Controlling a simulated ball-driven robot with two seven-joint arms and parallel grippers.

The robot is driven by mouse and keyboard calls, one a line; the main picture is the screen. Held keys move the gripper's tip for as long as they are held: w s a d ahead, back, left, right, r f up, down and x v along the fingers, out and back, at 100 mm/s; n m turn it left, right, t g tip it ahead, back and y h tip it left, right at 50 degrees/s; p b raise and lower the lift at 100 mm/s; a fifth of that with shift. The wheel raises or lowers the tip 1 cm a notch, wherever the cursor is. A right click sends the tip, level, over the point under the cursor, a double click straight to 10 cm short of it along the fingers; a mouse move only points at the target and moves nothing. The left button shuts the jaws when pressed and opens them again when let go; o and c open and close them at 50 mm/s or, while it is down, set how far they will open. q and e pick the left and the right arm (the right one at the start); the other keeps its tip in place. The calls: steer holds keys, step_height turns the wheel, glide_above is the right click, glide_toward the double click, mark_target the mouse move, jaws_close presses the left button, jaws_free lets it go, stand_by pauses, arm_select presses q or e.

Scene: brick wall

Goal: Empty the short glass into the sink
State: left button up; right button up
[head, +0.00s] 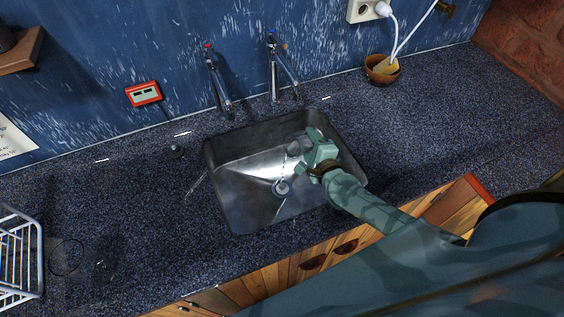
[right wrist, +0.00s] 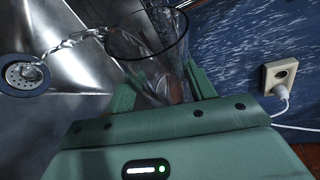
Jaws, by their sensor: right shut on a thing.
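The sink (head: 245,205) is a steel basin set in the dark speckled counter. My right gripper (head: 303,159) is over the right part of the basin. In the right wrist view its green fingers (right wrist: 158,88) are shut on a clear short glass (right wrist: 150,62) with a dark rim. In the head view the glass is hard to make out beside the gripper. I cannot tell its exact tilt or whether liquid is in it. The drain (head: 282,187) lies in the basin floor; it also shows in the right wrist view (right wrist: 24,76). My left gripper is out of view.
Two taps (head: 219,85) (head: 277,75) stand behind the sink. A brown bowl (head: 381,76) sits back right, under a socket (head: 362,10). A white wire rack (head: 18,258) is at far left. The counter left of the sink is mostly clear.

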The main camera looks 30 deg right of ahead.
mark_target(305, 143)
steer(key=shift+s+a+r+n+h, duration=0.1)
steer(key=shift+a+r+n+h, duration=0.2)
steer(key=shift+a+r+n, duration=0.25)
stand_by(0.6)
steer(key=shift+a+r+n+t, duration=0.3)
steer(key=shift+n+t, duration=0.2)
steer(key=shift+n, duration=0.25)
stand_by(0.5)
steer(key=shift+a+r+n+h+p, duration=0.1)
steer(key=shift+r+n+h+p, duration=0.2)
steer(key=shift+r+p, duration=0.2)
